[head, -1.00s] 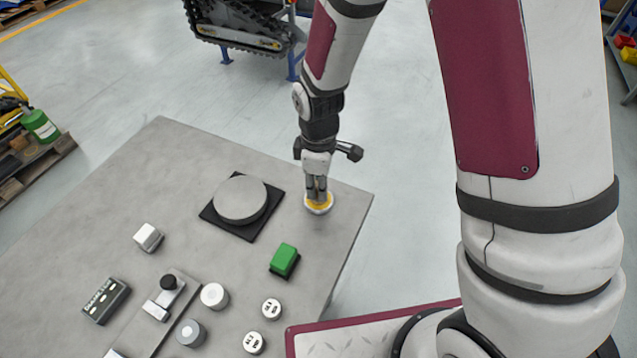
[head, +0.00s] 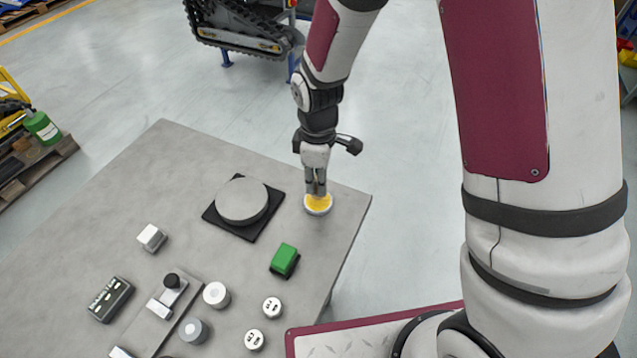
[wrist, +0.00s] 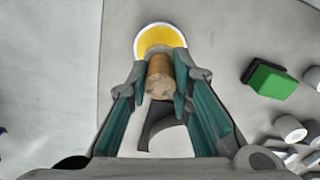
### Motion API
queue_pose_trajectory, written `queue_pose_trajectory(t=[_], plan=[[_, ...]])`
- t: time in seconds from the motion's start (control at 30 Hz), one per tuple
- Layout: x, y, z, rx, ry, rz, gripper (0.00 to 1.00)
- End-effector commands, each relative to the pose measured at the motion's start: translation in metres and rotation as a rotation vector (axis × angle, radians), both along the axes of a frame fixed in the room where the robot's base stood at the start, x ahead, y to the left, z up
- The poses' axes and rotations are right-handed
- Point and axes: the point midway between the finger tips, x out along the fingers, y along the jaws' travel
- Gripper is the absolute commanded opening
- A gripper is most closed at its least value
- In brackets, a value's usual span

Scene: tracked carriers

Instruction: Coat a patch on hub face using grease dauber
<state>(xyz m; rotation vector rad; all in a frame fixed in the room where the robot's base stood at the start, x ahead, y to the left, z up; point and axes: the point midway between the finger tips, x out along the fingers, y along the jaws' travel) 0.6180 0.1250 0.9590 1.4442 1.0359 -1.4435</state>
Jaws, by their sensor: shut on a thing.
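The hub face is a round grey disc (head: 242,200) on a black square pad (head: 222,222) on the table. My gripper (head: 316,190) points down over a shallow white-rimmed dish of yellow grease (head: 318,206) near the table's right corner. In the wrist view my gripper (wrist: 160,85) is shut on a brown wooden-looking cylinder (wrist: 160,75), the grease dauber. The dish also shows in the wrist view (wrist: 160,38), just beyond the dauber. The dauber's lower end is hidden, so I cannot tell whether it touches the grease.
A green block (head: 285,259) stands in front of the dish. White and grey cylinders, a white block (head: 152,237), a dark labelled box (head: 110,299) and a fixture with a black knob (head: 172,281) stand toward the front left. The table's far left area is clear.

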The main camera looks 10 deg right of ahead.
Motion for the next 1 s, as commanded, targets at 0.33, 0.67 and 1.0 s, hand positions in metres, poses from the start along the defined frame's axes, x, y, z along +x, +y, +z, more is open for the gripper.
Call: queue_pose_trajectory(t=[0.33, 0.67, 1.0], plan=[[-0.001, 0.0, 0.027, 0.0, 0.0, -0.002, 0.0], [0.0, 0.0, 0.043, 0.0, -0.001, 0.0, 0.0], [0.0, 0.0, 0.042, 0.0, 0.0, 0.0, 0.0]])
